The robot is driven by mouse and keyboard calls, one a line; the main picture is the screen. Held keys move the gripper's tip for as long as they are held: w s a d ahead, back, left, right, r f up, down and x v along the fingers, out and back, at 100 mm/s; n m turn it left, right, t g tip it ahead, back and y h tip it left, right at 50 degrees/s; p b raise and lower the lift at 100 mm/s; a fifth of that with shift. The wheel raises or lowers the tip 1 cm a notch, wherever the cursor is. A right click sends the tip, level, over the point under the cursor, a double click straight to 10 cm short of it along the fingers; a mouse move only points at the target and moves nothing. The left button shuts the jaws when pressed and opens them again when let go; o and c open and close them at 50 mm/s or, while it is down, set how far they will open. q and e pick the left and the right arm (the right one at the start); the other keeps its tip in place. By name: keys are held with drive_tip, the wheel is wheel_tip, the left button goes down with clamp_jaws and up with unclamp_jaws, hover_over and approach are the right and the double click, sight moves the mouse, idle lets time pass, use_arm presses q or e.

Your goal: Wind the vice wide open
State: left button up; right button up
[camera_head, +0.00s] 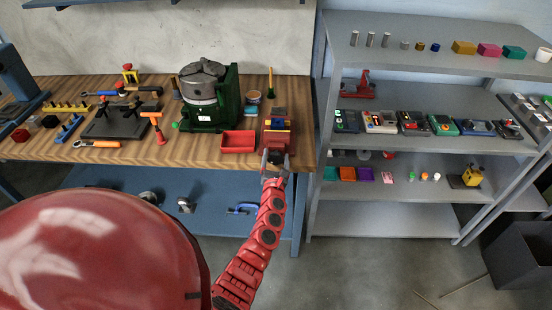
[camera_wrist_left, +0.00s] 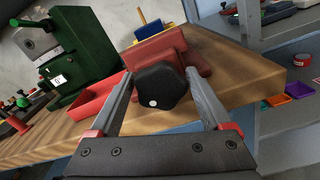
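The red vice (camera_head: 279,139) sits at the right front corner of the wooden bench. In the left wrist view the vice (camera_wrist_left: 168,48) shows close up, with its dark, lobed knob (camera_wrist_left: 158,88) with a white dot facing me. My left gripper (camera_head: 275,160) is at the bench's front edge, by the knob. In the left wrist view my left gripper (camera_wrist_left: 165,103) is open, one finger on each side of the knob, with gaps visible. How far the vice jaws stand apart is hidden behind the vice's front. My right gripper is not in view.
A red tray (camera_head: 238,142) lies just left of the vice, with a green machine (camera_head: 230,105) behind it. A grey shelf unit (camera_head: 420,78) with small parts stands close on the right. Several tools lie along the left of the bench (camera_head: 190,150).

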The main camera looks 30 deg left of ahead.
use_arm(q)
drive_tip(key=c, duration=1.1)
drive_tip(key=shift+o, duration=0.2)
drive_tip(key=shift+d+f+n, duration=0.15)
drive_tip(key=shift+f+n, duration=0.15)
drive_tip(key=shift+n, duration=0.1)
drive_tip(key=shift+n+b, duration=0.7)
drive_tip(key=shift+n, duration=0.4)
drive_tip(key=n+b, duration=0.2)
drive_tip(key=n, duration=0.2)
drive_tip(key=shift+s+a+b, duration=0.1)
drive_tip(key=shift+a+b, duration=0.1)
drive_tip(key=shift+b, duration=0.1)
drive_tip(key=n+b, duration=0.4)
drive_tip(key=n, duration=0.2)
drive_tip(key=shift+a+f+n, duration=0.1)
drive_tip(key=shift+a+n, duration=0.05)
drive_tip(key=shift+n, duration=0.25)
drive_tip(key=n+b, duration=0.2)
drive_tip(key=shift+n, duration=0.4)
drive_tip(key=n+b, duration=0.4)
drive_tip(key=n, duration=0.1)
drive_tip(key=shift+s+b, duration=0.1)
drive_tip(key=shift+b, duration=0.25)
drive_tip(key=n+b, duration=0.3)
drive_tip(key=n, duration=0.1)
drive_tip(key=shift+f+n, duration=0.1)
drive_tip(key=shift+n, duration=0.3)
drive_tip(key=shift+n+b, duration=1.55)
drive_tip(key=shift+n, duration=0.25)
